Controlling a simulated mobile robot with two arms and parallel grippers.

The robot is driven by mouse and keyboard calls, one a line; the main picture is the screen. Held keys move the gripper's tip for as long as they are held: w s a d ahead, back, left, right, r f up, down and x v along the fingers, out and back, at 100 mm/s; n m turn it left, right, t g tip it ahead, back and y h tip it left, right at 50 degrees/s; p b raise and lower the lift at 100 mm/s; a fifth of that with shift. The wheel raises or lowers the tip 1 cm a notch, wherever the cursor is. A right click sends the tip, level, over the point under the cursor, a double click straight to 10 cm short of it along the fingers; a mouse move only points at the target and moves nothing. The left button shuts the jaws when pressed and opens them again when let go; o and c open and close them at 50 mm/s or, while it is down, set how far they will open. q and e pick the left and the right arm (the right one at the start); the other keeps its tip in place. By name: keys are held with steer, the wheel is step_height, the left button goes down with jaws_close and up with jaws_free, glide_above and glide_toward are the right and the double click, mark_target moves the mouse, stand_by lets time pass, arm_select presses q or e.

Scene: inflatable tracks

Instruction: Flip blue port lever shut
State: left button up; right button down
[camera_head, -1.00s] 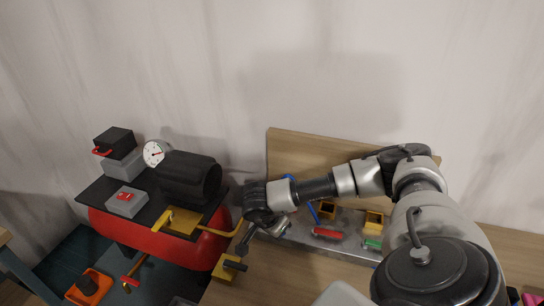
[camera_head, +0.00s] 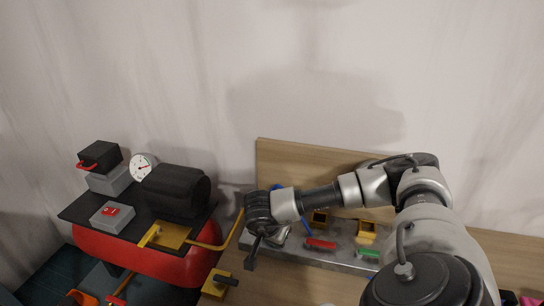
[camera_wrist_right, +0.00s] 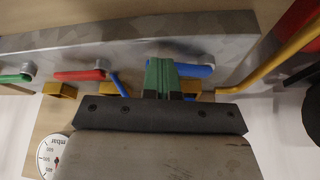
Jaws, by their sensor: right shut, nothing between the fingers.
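The blue lever (camera_wrist_right: 196,70) lies along the grey metal manifold in the right wrist view, level with the red lever (camera_wrist_right: 80,75) and green lever (camera_wrist_right: 15,78). My right gripper (camera_wrist_right: 161,68) is shut and empty, with its fingertips over the blue lever's left part; whether they touch it I cannot tell. In the head view my right gripper (camera_head: 251,263) points down at the left end of the manifold (camera_head: 340,257). My arm hides most of the blue lever there. My left gripper is not in view.
Yellow port blocks (camera_head: 366,228) sit behind the levers. A yellow pipe (camera_head: 230,232) runs close beside my right gripper from the red-tanked compressor (camera_head: 130,252) at left. A wooden panel (camera_head: 350,161) stands behind the manifold.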

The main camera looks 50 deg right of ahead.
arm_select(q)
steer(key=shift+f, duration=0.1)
arm_select(e)
steer(key=shift+w, duration=0.1)
arm_select(q)
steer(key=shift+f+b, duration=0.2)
steer(key=shift+b, duration=0.1)
arm_select(e)
steer(key=shift+w, duration=0.7)
